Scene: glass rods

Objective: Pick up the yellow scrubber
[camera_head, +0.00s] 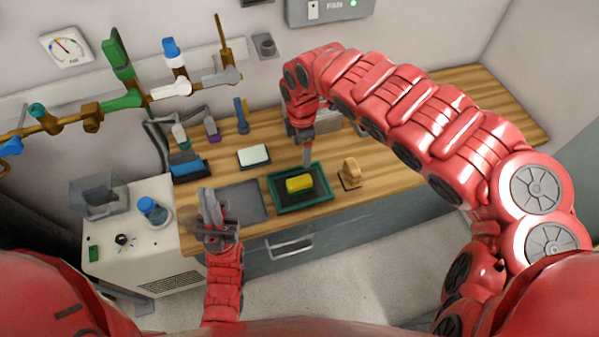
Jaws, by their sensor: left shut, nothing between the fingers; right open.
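The yellow scrubber (299,184) lies in a dark green tray (318,200) on the wooden counter. My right gripper (307,160) reaches down from above, just behind the scrubber at the tray's back edge. It is open; whether it touches the tray cannot be told. My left gripper (210,200) is shut and empty at the counter's front left, beside the grey sink area and well to the left of the scrubber.
A tan object (350,172) on a small dark base stands right of the tray. A white block (254,156) and a blue block (187,168) lie behind left. Pipes with coloured valves (122,100) run along the wall. The counter's right part (480,110) is clear.

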